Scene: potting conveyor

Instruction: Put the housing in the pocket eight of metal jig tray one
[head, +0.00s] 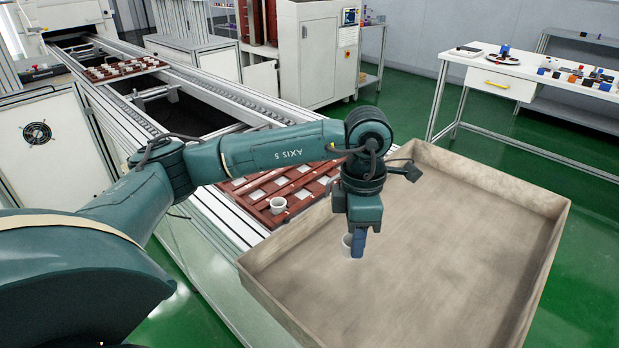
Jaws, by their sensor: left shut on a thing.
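My left gripper (356,243) points down over the left part of the large beige bin. It is shut on a small white cup-shaped housing (346,240), which shows partly behind the blue finger. I cannot tell whether the housing touches the bin floor. A red-brown jig tray (262,217) lies on the conveyor to the left of the gripper, partly hidden by my left arm. It has pale square pockets, and one white housing (278,205) stands in it near its front edge. The pocket numbers cannot be read. My right gripper is not in view.
The beige bin (480,270) looks otherwise empty, and its raised wall stands close beside the conveyor. A second red-brown tray (97,75) with several white pieces lies farther back on the conveyor. A white table (535,70) with small parts stands at the back right.

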